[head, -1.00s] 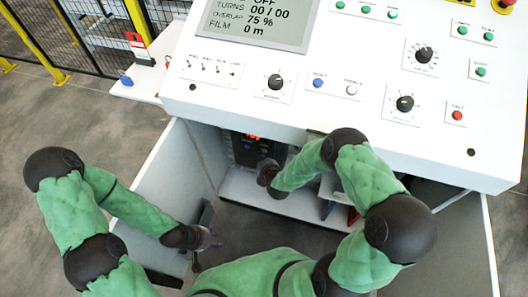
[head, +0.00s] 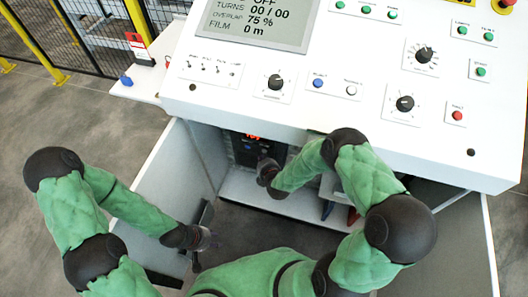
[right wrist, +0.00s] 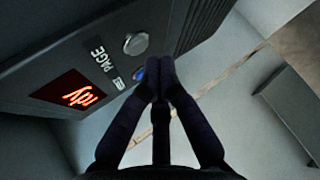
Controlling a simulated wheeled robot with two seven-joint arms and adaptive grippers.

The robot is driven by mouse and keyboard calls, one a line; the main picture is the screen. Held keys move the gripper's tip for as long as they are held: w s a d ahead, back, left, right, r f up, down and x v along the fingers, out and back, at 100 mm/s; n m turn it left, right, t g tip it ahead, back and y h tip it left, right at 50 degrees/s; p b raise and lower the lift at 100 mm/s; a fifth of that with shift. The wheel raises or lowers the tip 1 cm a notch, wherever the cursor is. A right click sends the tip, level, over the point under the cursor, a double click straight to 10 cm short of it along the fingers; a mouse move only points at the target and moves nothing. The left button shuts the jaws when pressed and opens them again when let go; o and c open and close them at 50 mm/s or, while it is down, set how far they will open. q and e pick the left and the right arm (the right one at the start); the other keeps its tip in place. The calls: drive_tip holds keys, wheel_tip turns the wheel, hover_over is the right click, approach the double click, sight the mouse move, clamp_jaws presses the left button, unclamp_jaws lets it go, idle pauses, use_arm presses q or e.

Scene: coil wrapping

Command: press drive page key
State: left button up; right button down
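The drive (head: 245,149) is a dark box with a lit red display inside the open cabinet under the console. In the right wrist view the drive (right wrist: 70,68) shows a red display, a PAGE label (right wrist: 101,58), a silver round key (right wrist: 136,43) and a blue key (right wrist: 139,74). The silver key lies beside the PAGE label. My right gripper (right wrist: 160,78) is shut and empty, its tips close to the blue key and partly covering it; contact cannot be told. It also shows in the head view (head: 263,162). My left gripper (head: 212,241) is low at the left, its fingers unclear.
The white console (head: 330,120) with knobs, buttons and a screen overhangs the cabinet. An open cabinet door (head: 160,185) stands between my left arm and the drive. A side shelf (head: 140,88) juts out at the left. A pale wall and ledge (right wrist: 285,110) lie right of my right gripper.

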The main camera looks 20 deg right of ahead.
drive_tip(key=shift+w+d, duration=0.1)
drive_tip(key=shift+w, duration=0.05)
drive_tip(key=shift+w+d, duration=0.15)
drive_tip(key=shift+w, duration=0.05)
drive_tip(key=shift+w+d, duration=0.25)
drive_tip(key=shift+w, duration=0.15)
idle(1.0)
drive_tip(key=shift+s, duration=0.1)
drive_tip(key=shift+s+a, duration=0.5)
drive_tip(key=shift+s, duration=0.1)
drive_tip(key=s+a, duration=0.1)
drive_tip(key=s+a+p, duration=0.1)
drive_tip(key=s, duration=0.2)
drive_tip(key=shift+s+a, duration=0.1)
drive_tip(key=shift+a, duration=0.3)
idle(0.9)
